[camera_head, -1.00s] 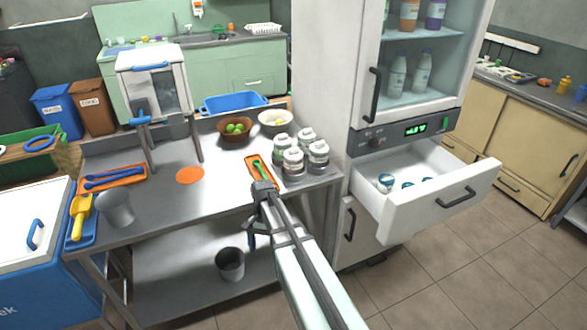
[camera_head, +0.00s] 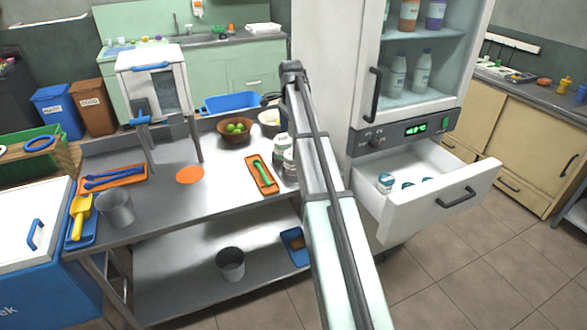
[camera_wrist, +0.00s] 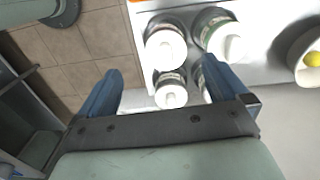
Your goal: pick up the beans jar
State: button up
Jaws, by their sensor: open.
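Several white-lidded jars with grey-green labels stand in a tight group on the steel table's right end. In the head view, two show left of my arm, a rear jar (camera_head: 280,147) and a front jar (camera_head: 290,164); my arm hides the others. In the wrist view, the jars appear from above, including a near jar (camera_wrist: 170,92), a left jar (camera_wrist: 165,45) and a right jar (camera_wrist: 219,34). I cannot read which holds beans. My gripper (camera_wrist: 165,84) is open and empty, its blue fingers on either side of the near jar in the picture; contact is not clear.
An orange tray (camera_head: 254,178) with a green utensil lies left of the jars. A brown bowl of green fruit (camera_head: 235,130) and a pale bowl (camera_head: 268,118) stand behind. The open fridge drawer (camera_head: 428,205) juts out on the right.

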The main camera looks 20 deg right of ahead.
jog(key=shift+w+d+r, duration=0.35)
jog(key=shift+d+r, duration=0.05)
jog(key=shift+d, duration=0.2)
jog(key=shift+d+f, duration=0.15)
jog(key=shift+f, duration=0.05)
notch_tip(320, 180, down, 13)
jog(key=shift+f, duration=0.1)
jog(key=c, duration=1.3)
